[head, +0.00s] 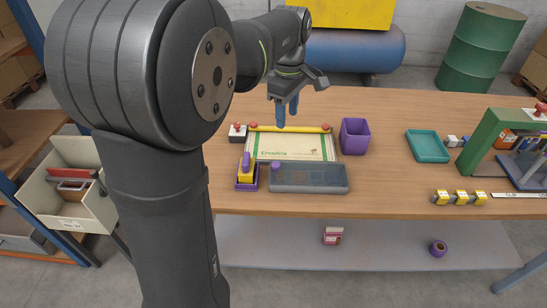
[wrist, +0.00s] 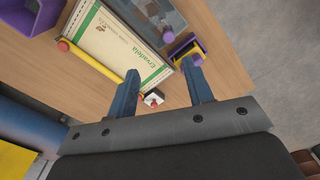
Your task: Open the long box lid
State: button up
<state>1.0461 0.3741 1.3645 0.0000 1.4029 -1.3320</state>
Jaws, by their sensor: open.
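The long box (head: 318,188) lies on the near part of the table, with a grey see-through lid (head: 315,173) over it. A purple knob (head: 275,165) stands at its left end. In the wrist view, part of the box (wrist: 150,14) is cut off at the top edge, with the knob (wrist: 167,36) at its end. The lid looks shut. My gripper (head: 287,112) is open and empty, with blue fingers pointing down above the back of the table, away from the box. The fingers (wrist: 160,68) are spread apart in the wrist view.
Behind the box lies a printed sack (head: 295,147) with a yellow bar (head: 300,128) along its far edge. A yellow block in a purple holder (head: 246,182) stands left of the box. A purple bin (head: 354,137), teal tray (head: 427,146) and green frame (head: 480,142) stand to the right.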

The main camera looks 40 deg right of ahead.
aim_at(277, 164)
jog(key=f, duration=0.5)
jog(key=w+a+f+m, duration=0.1)
jog(key=f, duration=0.5)
jog(key=a+f+m, duration=0.1)
jog(key=f, duration=0.5)
jog(key=shift+w, duration=0.4)
jog(key=shift+s, duration=0.1)
grip_shut()
